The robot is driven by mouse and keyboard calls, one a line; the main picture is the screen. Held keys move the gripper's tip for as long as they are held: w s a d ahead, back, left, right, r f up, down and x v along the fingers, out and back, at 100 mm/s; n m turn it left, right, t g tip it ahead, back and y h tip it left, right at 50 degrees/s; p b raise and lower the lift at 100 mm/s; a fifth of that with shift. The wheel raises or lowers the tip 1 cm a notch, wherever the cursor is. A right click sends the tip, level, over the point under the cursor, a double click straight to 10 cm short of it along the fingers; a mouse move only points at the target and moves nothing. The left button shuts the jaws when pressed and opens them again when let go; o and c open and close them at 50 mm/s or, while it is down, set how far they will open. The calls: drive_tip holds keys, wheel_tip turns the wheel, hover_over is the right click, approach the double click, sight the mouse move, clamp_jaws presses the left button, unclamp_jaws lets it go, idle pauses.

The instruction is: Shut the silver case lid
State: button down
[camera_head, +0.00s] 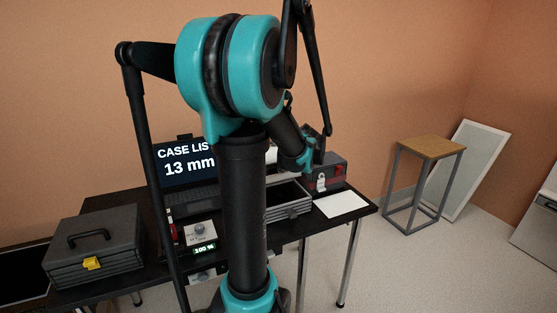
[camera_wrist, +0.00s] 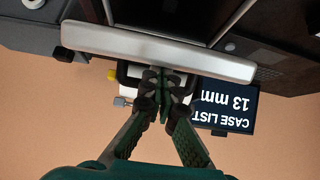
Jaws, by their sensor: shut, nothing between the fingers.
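The silver case (camera_head: 291,204) sits open on the black table, partly hidden behind my arm in the head view. In the wrist view, which is upside down, a broad silver edge (camera_wrist: 160,50) of the case runs across the picture; I cannot tell for sure whether it belongs to the lid or the body. My gripper (camera_wrist: 163,102) is shut and empty, with its fingers close to that edge. I cannot tell whether they touch it. In the head view my fingertips are not clear.
A monitor (camera_head: 184,165) reads "CASE LIST 13 mm". A dark grey case (camera_head: 97,248) with a yellow latch stands at the left. A dark and red box (camera_head: 327,174) stands behind a white sheet (camera_head: 341,205) at the right. A wooden-topped stand (camera_head: 430,147) is farther right.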

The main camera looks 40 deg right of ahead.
drive_tip(key=s+f, duration=0.1)
drive_tip(key=f, duration=0.1)
drive_tip(key=s+f+t, duration=0.1)
drive_tip(key=f, duration=0.1)
drive_tip(key=s+a+f+t, duration=0.1)
drive_tip(key=s+f, duration=0.1)
drive_tip(key=shift+s+h, duration=0.1)
drive_tip(key=shift+h, duration=0.2)
drive_tip(key=shift+s+a+f, duration=0.1)
drive_tip(key=shift+s+f, duration=0.25)
drive_tip(key=shift+f, duration=0.4)
